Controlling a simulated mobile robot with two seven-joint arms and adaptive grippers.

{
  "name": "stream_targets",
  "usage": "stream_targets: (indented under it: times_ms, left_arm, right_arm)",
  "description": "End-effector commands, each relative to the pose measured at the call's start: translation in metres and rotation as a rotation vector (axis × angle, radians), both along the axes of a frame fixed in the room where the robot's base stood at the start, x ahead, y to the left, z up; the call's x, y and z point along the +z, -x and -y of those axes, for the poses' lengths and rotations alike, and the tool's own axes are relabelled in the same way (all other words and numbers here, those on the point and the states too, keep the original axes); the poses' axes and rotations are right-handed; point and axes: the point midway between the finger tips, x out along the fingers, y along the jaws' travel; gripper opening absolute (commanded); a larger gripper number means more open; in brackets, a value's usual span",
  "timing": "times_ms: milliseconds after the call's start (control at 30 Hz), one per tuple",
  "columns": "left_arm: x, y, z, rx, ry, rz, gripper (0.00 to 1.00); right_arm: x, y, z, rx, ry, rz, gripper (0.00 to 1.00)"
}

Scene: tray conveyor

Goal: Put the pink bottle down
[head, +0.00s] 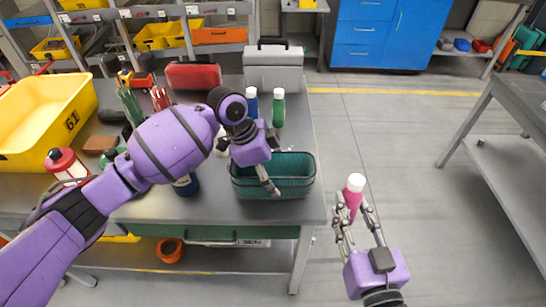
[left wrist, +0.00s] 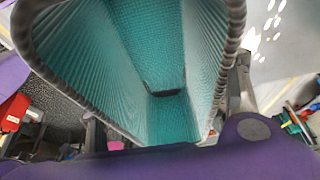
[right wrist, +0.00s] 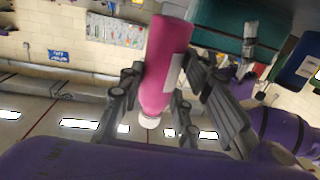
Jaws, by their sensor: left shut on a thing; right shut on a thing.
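The pink bottle (head: 353,196) with a white cap is held upright in the air by my right gripper (head: 354,215), off the right end of the workbench. In the right wrist view the pink bottle (right wrist: 166,65) sits between the two fingers, with a pale label on its side. My left gripper (head: 268,180) is at the green mesh basket (head: 300,178) on the bench's right end. In the left wrist view the basket (left wrist: 165,115) fills the space between the fingers, and that gripper is shut on it. The exact contact is partly hidden.
A blue bottle (head: 251,103) and a green bottle (head: 278,110) stand behind the basket. A grey toolbox (head: 273,68), red case (head: 193,76) and yellow bin (head: 45,115) are on the workbench (head: 306,215). Open floor lies right of it, before another table (head: 520,110).

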Motion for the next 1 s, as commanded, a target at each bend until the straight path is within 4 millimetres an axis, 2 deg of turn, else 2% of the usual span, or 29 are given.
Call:
stream_targets:
  times_ms: [300,400,467,567,1000]
  left_arm:
    - [0.000,0.000,0.000,0.000,0.000,0.000,0.34]
    - [0.000,0.000,0.000,0.000,0.000,0.000,0.34]
    - [0.000,0.000,0.000,0.000,0.000,0.000,0.34]
    - [0.000,0.000,0.000,0.000,0.000,0.000,0.34]
    - [0.000,0.000,0.000,0.000,0.000,0.000,0.34]
  right_arm:
    - [0.019,0.031,-0.032,0.231,-0.012,0.032,0.02]
    - [0.029,0.036,-0.039,0.268,-0.022,0.044,0.02]
    - [0.036,0.031,-0.042,0.268,-0.029,0.057,0.02]
    - [0.036,0.015,-0.048,0.266,-0.033,0.068,0.02]
    - [0.036,-0.095,-0.089,0.266,-0.033,0.066,0.02]
